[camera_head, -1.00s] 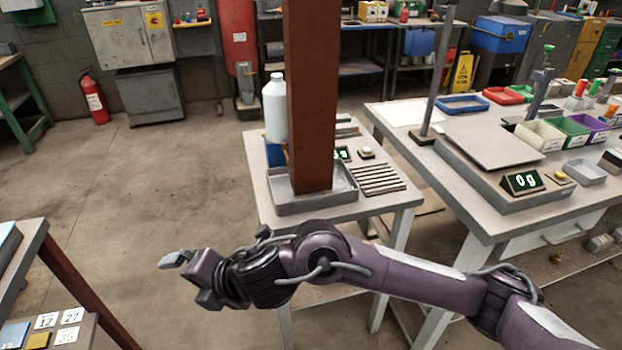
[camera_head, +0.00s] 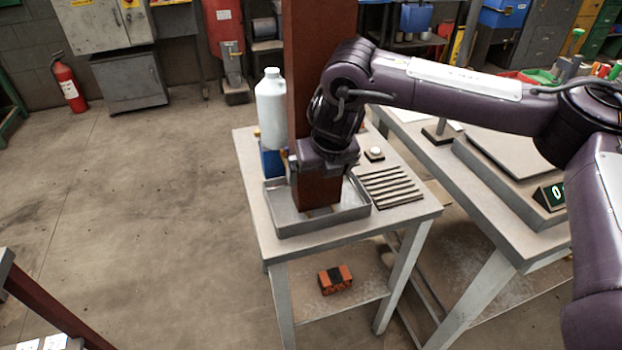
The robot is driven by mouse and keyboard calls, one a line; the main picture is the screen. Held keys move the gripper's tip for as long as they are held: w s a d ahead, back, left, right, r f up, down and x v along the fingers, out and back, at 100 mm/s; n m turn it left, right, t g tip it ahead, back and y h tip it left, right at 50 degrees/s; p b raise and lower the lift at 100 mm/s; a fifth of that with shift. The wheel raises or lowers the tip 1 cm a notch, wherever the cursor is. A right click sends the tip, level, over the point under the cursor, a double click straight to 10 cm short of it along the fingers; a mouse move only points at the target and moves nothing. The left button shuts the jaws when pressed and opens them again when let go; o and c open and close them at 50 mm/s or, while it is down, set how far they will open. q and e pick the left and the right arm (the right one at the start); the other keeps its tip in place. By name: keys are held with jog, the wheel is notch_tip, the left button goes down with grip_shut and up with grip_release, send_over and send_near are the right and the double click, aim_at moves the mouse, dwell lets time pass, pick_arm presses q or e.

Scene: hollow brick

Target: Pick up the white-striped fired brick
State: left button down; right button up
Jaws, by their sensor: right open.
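No brick with a white stripe shows clearly. An orange-red brick (camera_head: 335,279) with a dark band across its middle lies on the lower shelf of the small table. A tall red-brown post (camera_head: 318,40) rises from the grey metal tray (camera_head: 340,218) on the tabletop and runs out of the top of the view. My right gripper (camera_head: 322,168) is in front of the post just above the tray, open, with its jaw ends near the post's two sides. I cannot tell whether it touches the post. My left gripper is not in view.
A white bottle (camera_head: 271,108) stands on a blue block (camera_head: 272,161) behind the tray. A ribbed rack (camera_head: 388,187) lies right of the tray. A larger table with a scale (camera_head: 510,165) is at the right. Floor (camera_head: 150,230) at left is clear.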

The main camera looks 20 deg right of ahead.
aim_at(317, 181)
jog(key=shift+w+d+f, duration=0.1)
jog(key=shift+w+f, duration=0.05)
jog(key=x, duration=0.6)
jog(key=shift+f+p, duration=0.2)
jog(key=shift+p, duration=0.2)
jog(key=shift+w+f, duration=0.2)
jog(key=shift+f, duration=0.2)
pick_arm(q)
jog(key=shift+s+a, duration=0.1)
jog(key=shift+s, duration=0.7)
pick_arm(e)
jog(key=shift+r, duration=0.1)
jog(key=c, duration=1)
